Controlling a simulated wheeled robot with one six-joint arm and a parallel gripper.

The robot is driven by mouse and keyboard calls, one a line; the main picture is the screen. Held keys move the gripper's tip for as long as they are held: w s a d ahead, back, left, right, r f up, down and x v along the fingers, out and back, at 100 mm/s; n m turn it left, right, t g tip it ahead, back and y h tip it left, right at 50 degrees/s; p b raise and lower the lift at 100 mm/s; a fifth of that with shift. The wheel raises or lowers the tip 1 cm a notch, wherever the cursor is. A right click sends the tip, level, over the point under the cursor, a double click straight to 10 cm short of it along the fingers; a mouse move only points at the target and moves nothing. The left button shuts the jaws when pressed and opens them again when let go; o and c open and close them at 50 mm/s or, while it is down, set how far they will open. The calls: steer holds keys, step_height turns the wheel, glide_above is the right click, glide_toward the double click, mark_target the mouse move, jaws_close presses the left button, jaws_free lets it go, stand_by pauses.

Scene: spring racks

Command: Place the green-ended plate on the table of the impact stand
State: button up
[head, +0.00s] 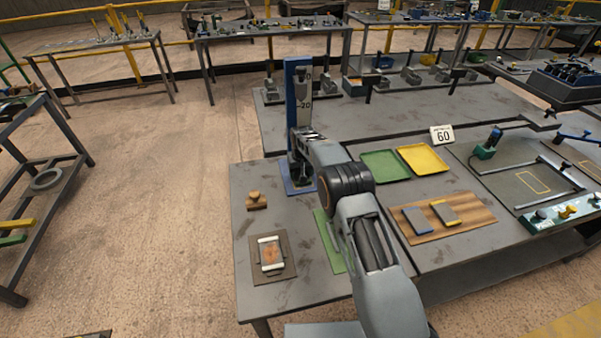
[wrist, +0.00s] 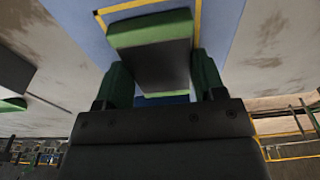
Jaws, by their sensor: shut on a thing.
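In the wrist view, my gripper (wrist: 162,74) is shut on the grey plate with the green end (wrist: 150,28). The green end points away from the gripper, over a blue surface (wrist: 222,22) with a yellow outline. I cannot tell whether the plate touches that surface. In the head view, the impact stand (head: 301,95) is a tall blue column with a scale, on a blue base (head: 290,187) at the table's back left. My arm reaches to its foot, hiding the plate and most of the gripper there.
A wooden board (head: 468,226) holds a blue-ended plate (head: 416,222) and a yellow-ended plate (head: 446,212). Green (head: 384,166) and yellow (head: 424,159) trays lie behind it. A small wooden knobbed block (head: 256,201) and a brown pad (head: 286,268) sit on the left.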

steer(key=shift+f, duration=0.1)
steer(key=o, duration=1.5)
